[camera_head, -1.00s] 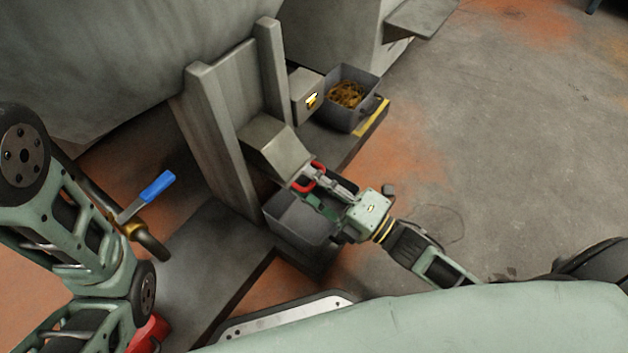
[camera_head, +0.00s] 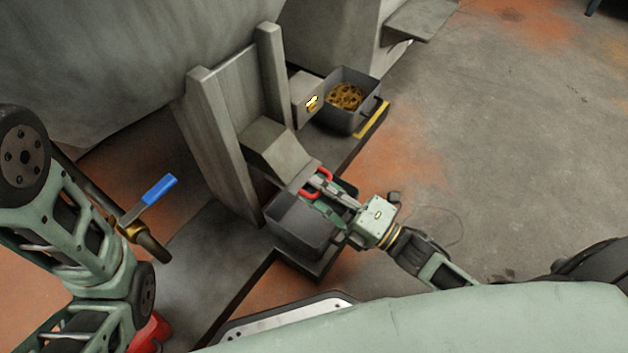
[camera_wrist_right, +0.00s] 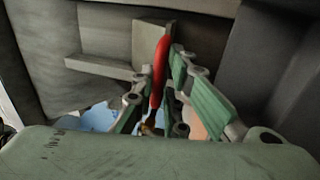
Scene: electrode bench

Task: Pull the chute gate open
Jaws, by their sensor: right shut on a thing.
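The grey chute (camera_head: 272,146) slopes down from between two upright plates at the centre of the head view. The gate's red handle (camera_head: 326,174) is at the chute's lower end. My right gripper (camera_head: 320,191) is shut on this handle, above the grey bin below the chute. In the right wrist view the red handle (camera_wrist_right: 159,62) stands between the two green-padded fingers of my right gripper (camera_wrist_right: 163,78). The fingers hide part of the handle, and the gate plate is hard to make out. My left arm shows at the left, but its gripper is out of view.
An open grey bin (camera_head: 283,236) stands under the chute. Another bin (camera_head: 352,122) with brownish scrap stands farther back beside a yellow-marked edge. A pipe with a blue valve lever (camera_head: 157,191) is near my left arm. The floor to the right is mostly clear.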

